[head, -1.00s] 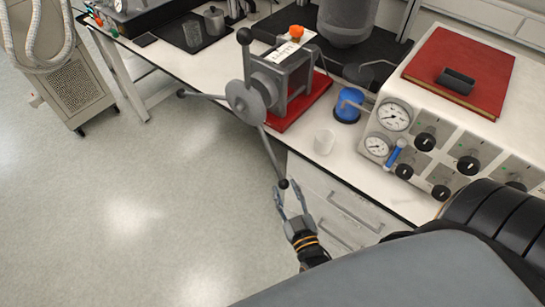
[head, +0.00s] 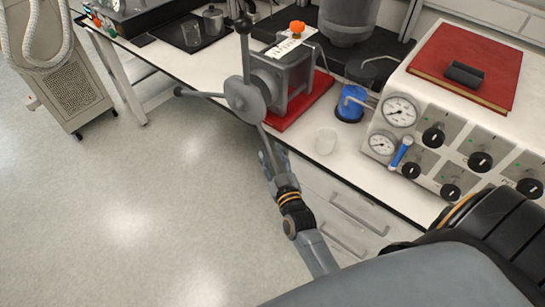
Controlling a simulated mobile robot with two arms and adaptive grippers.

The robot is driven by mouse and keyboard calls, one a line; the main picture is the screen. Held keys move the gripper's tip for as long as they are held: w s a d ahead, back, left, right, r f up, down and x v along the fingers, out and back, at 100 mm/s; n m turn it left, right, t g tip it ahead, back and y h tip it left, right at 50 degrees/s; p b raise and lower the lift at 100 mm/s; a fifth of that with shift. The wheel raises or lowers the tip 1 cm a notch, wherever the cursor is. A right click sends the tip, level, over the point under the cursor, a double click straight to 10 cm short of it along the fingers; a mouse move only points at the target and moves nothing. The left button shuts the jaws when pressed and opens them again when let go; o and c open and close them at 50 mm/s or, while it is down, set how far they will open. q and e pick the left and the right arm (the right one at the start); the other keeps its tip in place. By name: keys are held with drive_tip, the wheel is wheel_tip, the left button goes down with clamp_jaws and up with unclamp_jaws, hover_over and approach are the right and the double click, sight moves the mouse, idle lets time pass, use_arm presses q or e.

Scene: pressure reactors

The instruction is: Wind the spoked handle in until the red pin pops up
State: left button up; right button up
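The spoked handle (head: 245,99) is a grey hub with several dark-knobbed spokes, on the near side of a grey clamp-like block (head: 287,80). One spoke points up, one left and one down toward the floor side. My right gripper (head: 273,156) is at the lower spoke, its fingers apart on either side of it. The gripper hides that spoke's end knob. I cannot tell whether the fingers touch the spoke. An orange knob (head: 298,28) tops the block. I cannot make out a red pin. My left gripper is not in view.
The block stands on a red base (head: 308,103) at the bench edge. The floor (head: 130,200) at left is clear.

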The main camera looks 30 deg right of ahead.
clamp_jaws()
drive_tip(key=shift+w+a+f+m+t+h+b, duration=0.15)
drive_tip(key=shift+w+a+f+m+t+b, duration=0.3)
drive_tip(key=shift+b, duration=1.1)
drive_tip(key=shift+w+a+f+m+t+h+b, duration=0.15)
drive_tip(key=shift+w+f+t+b, duration=0.4)
drive_tip(key=shift+b, duration=1.05)
drive_tip(key=shift+w+a+f+m+t+h+b, duration=0.1)
drive_tip(key=shift+w+a+f+m+t+b, duration=0.35)
drive_tip(key=shift+b, duration=1.1)
drive_tip(key=shift+w+d, duration=0.25)
drive_tip(key=shift+w, duration=0.05)
unclamp_jaws()
